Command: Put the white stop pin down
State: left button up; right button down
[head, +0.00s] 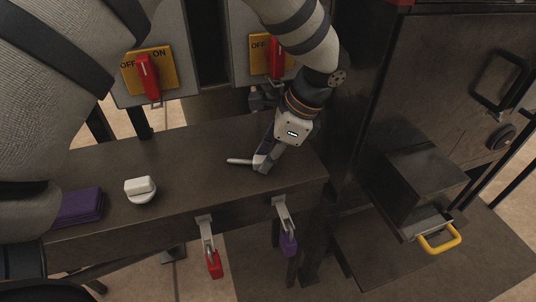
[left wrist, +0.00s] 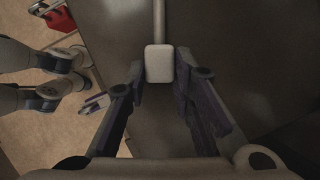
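The white stop pin (head: 239,160) is a thin white rod with a block-shaped head (left wrist: 159,63). It lies level, at or just above the top of the dark bench (head: 185,165), with its rod pointing left in the head view. My left gripper (head: 264,164) reaches down over the right part of the bench. In the left wrist view its two fingers (left wrist: 160,78) flank the pin's head closely, one on each side, and appear shut on it. Whether the pin touches the bench is hard to tell. My right gripper is not in view.
A white knob-like piece (head: 140,190) and a purple block (head: 80,205) are on the bench's left. Red (head: 214,264) and purple (head: 288,243) padlocks hang at the front edge. Red-handled switch boxes (head: 147,75) stand behind; a dark cabinet (head: 425,90) stands right. The bench middle is clear.

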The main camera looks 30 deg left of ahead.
pick_arm(q)
jog(key=shift+o, duration=1.3)
jog(key=shift+s+d+f, duration=0.1)
jog(key=shift+s+f, duration=0.05)
jog(key=shift+f, duration=0.5)
jog(key=v, duration=1.3)
jog(key=shift+a+r, duration=0.25)
jog(key=shift+r, duration=0.1)
